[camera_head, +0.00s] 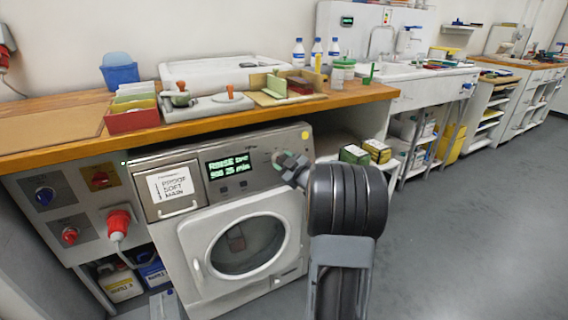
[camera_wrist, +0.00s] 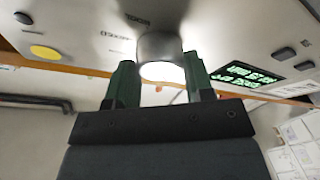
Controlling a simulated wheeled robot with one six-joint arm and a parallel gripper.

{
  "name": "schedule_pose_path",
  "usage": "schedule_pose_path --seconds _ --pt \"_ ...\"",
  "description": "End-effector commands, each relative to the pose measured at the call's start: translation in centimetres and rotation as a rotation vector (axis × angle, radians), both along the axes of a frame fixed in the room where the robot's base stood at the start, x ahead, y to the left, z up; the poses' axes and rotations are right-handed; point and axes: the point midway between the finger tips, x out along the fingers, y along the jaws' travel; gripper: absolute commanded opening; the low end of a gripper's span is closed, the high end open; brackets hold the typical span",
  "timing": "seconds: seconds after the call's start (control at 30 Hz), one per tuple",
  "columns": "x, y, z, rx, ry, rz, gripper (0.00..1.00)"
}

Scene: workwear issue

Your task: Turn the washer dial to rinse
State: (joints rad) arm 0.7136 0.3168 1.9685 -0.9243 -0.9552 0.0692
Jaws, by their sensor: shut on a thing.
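The washer (camera_head: 242,240) stands under the wooden counter, with a round glass door. Its display (camera_head: 229,166) is lit green and reads "RINSE" on the top line, with smaller text below. The display also shows in the wrist view (camera_wrist: 243,74), at the right. The dial (camera_wrist: 160,52) is a round metal knob on the washer's panel. My gripper (camera_head: 289,168) is at the panel, right of the display. In the wrist view, the green fingers of my gripper (camera_wrist: 157,80) are shut on the dial, one on each side. The dial's pointer mark is hidden.
A yellow round spot (camera_wrist: 45,52) and small buttons are on the panel near the dial. The wooden counter (camera_head: 215,117) runs just above, carrying stamps, trays and bottles. Boxes (camera_head: 355,154) stand on a shelf right of the washer. The grey floor (camera_head: 470,230) at right is clear.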

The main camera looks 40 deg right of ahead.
Motion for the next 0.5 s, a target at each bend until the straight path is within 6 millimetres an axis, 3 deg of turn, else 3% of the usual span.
schedule_pose_path --seconds 0.17,0.2,0.43,0.5 --pt "0.01 -0.04 0.06 0.000 -0.001 -0.002 0.24" --pt "0.01 -0.04 0.07 0.000 -0.001 -0.002 0.50" --pt "0.01 -0.02 0.05 0.000 -0.001 -0.001 0.72" --pt "0.01 -0.01 0.03 0.000 -0.001 -0.001 0.74"
